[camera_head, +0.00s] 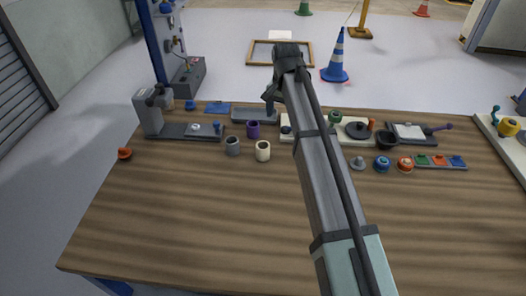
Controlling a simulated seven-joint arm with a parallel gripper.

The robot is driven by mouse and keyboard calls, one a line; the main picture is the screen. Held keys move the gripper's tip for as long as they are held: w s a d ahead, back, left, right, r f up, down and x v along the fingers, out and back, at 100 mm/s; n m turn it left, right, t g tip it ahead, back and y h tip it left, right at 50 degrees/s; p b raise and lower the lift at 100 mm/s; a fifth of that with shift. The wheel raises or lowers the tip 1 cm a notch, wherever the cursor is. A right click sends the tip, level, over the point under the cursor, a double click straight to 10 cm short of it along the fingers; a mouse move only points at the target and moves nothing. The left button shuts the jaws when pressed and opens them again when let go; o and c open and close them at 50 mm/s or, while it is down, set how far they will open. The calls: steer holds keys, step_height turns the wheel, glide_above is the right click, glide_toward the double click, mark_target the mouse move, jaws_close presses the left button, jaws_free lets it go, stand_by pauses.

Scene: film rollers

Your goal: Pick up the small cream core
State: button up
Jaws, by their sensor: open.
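The small cream core (263,152) stands upright on the wooden table, its dark top opening showing. A grey core (232,147) stands just left of it, and a purple core (253,130) stands a little behind it. My gripper (270,104) hangs at the end of my arm, beyond and above the cores, over the back part of the table. It is open and looks empty. It is apart from the cream core in the picture. The fingers are small and dark here, so their detail is hard to see.
Blue and orange rollers (382,165) and a tray of coloured pieces (440,161) lie right of my arm. The front of the table is clear.

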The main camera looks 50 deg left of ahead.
glide_above(262, 147)
steer(key=d, duration=0.2)
steer(key=s, duration=0.1)
steer(key=shift+n, duration=0.4)
step_height(262, 147, down, 14)
steer(key=shift+a+f, duration=0.1)
steer(key=shift+a, duration=0.05)
steer(key=shift+c, duration=0.2)
steer(key=c, duration=1)
steer(key=shift+r, duration=0.2)
